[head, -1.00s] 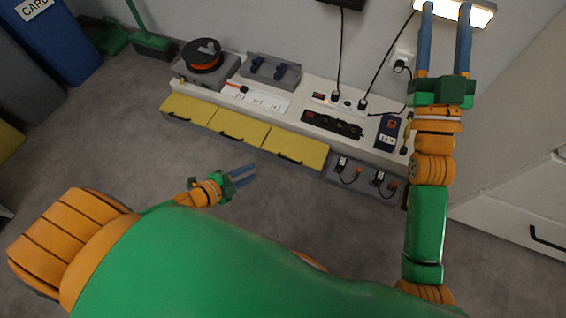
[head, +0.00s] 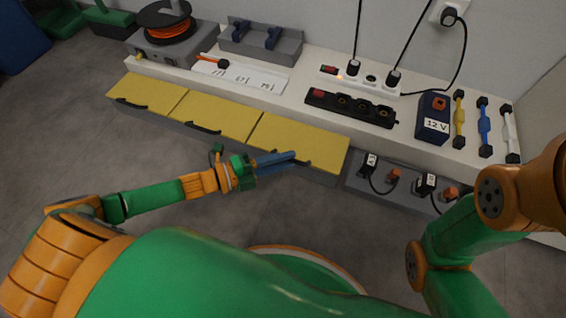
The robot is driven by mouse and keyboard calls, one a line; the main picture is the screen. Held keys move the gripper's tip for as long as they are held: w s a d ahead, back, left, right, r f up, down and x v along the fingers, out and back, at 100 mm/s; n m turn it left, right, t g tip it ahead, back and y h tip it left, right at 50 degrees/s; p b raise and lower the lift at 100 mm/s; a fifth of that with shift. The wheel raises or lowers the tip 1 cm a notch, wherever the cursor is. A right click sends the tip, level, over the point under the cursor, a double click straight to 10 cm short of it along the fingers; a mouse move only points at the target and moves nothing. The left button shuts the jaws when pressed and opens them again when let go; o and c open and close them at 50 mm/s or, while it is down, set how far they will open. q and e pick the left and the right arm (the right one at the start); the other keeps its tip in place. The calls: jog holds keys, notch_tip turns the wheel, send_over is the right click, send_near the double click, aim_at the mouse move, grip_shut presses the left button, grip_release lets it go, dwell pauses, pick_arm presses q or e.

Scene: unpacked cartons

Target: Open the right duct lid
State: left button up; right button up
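Three yellow lids with dark handles run along the front of the white bench, and all look shut. The right duct lid (head: 292,138) is the rightmost of them; part of its front edge and handle is behind my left gripper. The middle lid (head: 220,114) and the left lid (head: 150,93) are beside it. My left gripper (head: 290,160) has its blue fingers pointing right, in front of the right lid's handle (head: 303,166); I cannot tell whether they touch it. The fingers look close together. My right arm comes in at the lower right, and its gripper is outside the view.
On the bench (head: 290,92) are an orange cable reel (head: 165,28), a grey holder (head: 262,42), a white power strip (head: 372,82), a black power strip (head: 350,107), a 12 V box (head: 433,117) and several short cables. Plugs (head: 371,163) hang at the grey front panel.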

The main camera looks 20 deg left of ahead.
pick_arm(q)
grip_shut()
jog(key=shift+w, duration=0.1)
dwell(1.3)
